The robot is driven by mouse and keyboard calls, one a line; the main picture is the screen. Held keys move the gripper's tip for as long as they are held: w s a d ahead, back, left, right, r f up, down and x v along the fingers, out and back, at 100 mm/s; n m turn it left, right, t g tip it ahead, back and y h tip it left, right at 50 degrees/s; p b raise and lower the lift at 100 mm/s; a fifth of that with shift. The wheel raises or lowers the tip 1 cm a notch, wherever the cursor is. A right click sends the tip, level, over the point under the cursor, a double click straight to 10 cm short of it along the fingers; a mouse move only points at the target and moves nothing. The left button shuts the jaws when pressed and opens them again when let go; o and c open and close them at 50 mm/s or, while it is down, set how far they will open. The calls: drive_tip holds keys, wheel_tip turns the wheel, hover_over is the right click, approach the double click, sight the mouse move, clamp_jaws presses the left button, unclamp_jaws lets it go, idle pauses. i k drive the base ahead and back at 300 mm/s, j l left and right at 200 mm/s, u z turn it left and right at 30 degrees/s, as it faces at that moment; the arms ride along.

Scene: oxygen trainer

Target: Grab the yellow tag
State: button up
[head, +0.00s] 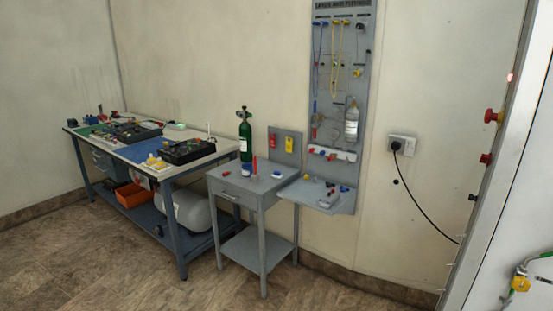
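The yellow tag (289,145) hangs upright on a small grey back panel (299,141) above the small grey table. A red tag (274,145) hangs just left of it on the same panel. Nothing covers the yellow tag. My gripper and arm do not show in the head view.
The small grey table (240,187) holds a green cylinder (245,140) and small red, blue and white items. A grey fold-out shelf (335,205) under a tall tool board (322,90) stands to its right. A long workbench (185,166) is at left. The floor in front is clear.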

sight(289, 149)
drive_tip(key=i+j+z, duration=0.1)
drive_tip(key=i+j, duration=0.2)
drive_tip(key=i, duration=0.15)
drive_tip(key=i+j+z, duration=0.15)
drive_tip(key=i+j, duration=0.15)
drive_tip(key=i, duration=0.15)
drive_tip(key=i+j+z, duration=0.1)
drive_tip(key=i+j, duration=0.3)
drive_tip(key=i+j+z, duration=0.1)
drive_tip(key=i+j, duration=0.3)
drive_tip(key=i+j+z, duration=0.1)
drive_tip(key=i+j, duration=0.3)
drive_tip(key=i+j+z, duration=0.15)
drive_tip(key=i+j, duration=0.25)
drive_tip(key=i+j+z, duration=0.1)
drive_tip(key=i+j, duration=0.25)
drive_tip(key=j, duration=0.25)
drive_tip(key=i+j+z, duration=0.1)
drive_tip(key=i+j, duration=0.2)
drive_tip(key=j, duration=0.25)
